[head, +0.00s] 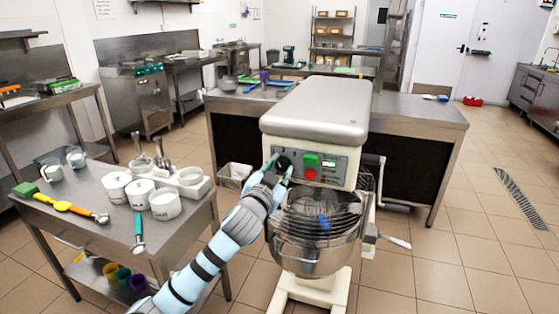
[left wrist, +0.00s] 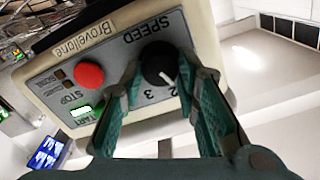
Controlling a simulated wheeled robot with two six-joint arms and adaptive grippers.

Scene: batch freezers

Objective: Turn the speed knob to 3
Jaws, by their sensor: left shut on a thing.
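The black speed knob (head: 283,161) is on the front panel of the cream mixer (head: 318,108). In the left wrist view the knob (left wrist: 157,62) sits under the word SPEED, with the numbers 2 and 3 visible near it. Its white pointer mark points toward the 2. My left gripper (head: 280,168) is shut on the knob, and in the left wrist view its green fingers (left wrist: 164,78) stand on either side of it. Part of the dial is hidden by the fingers. My right gripper is not in view.
A red stop button (left wrist: 88,75) and a green start button (left wrist: 83,115) are beside the knob. The mixer's bowl (head: 312,252) with a wire guard is below the panel. A steel side table (head: 100,235) with white containers stands at left.

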